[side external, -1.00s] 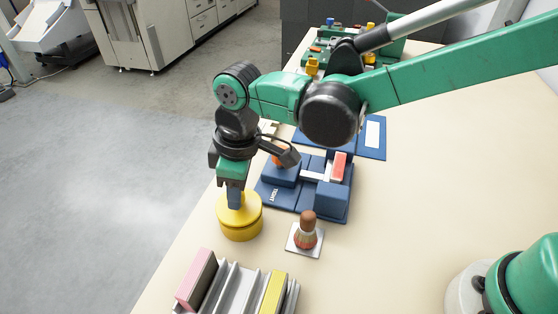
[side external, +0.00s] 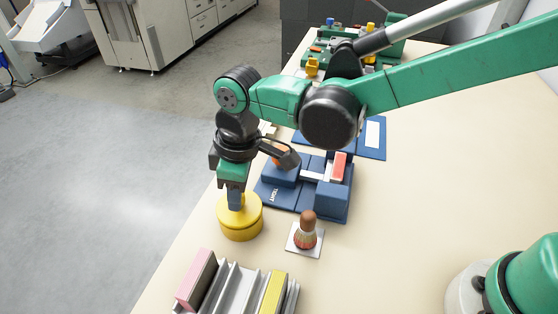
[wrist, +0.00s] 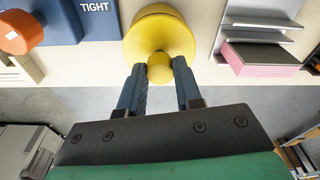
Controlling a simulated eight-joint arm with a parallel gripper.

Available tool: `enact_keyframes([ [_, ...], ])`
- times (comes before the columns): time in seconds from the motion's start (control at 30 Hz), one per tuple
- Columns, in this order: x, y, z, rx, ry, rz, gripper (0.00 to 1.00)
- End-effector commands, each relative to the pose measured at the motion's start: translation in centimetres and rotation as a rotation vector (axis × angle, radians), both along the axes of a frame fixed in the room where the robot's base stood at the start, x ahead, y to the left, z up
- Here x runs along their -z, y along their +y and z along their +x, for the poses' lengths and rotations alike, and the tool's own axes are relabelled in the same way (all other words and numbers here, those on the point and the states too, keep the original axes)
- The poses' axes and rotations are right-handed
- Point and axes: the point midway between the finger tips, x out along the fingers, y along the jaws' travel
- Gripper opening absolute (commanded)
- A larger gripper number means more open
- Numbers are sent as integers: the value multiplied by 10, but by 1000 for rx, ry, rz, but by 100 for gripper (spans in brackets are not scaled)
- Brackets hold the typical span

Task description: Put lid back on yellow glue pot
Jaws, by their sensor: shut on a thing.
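The yellow glue pot (side external: 240,231) stands upright on the table near its left edge. Its yellow lid (side external: 224,208) rests on top of the pot, looking level and seated in the side view. In the wrist view the round lid (wrist: 160,32) covers the pot, and its knob (wrist: 160,68) is between my two fingers. My gripper (side external: 235,203) points down over the pot, shut on the lid's knob. The wrist view also shows my gripper (wrist: 158,75) with a finger on each side of the knob. The pot's opening is hidden under the lid.
A blue fixture marked TIGHT (side external: 318,200) stands behind the pot. A brush (side external: 307,232) stands on a small white card (side external: 303,251) to the right. A grey rack (side external: 243,287) with pink and yellow blocks is in front.

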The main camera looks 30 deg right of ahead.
Motion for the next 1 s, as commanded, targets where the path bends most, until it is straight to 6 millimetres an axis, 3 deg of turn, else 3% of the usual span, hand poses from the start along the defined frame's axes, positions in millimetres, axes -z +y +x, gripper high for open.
enact_keyframes([
  [0.2, 0, 0, 0, 0, 0, 0, 0],
  [0.23, 0, 0, 0, 0, 0, 0, 35],
  [0.33, 0, 0, 0, 0, 0, 0, 64],
  [0.57, 0, 0, 0, 0, 0, 0, 66],
  [0.7, 0, 0, 0, 0, 0, 0, 98],
  [1.0, -1, 0, 0, 0, 0, 0, 98],
])
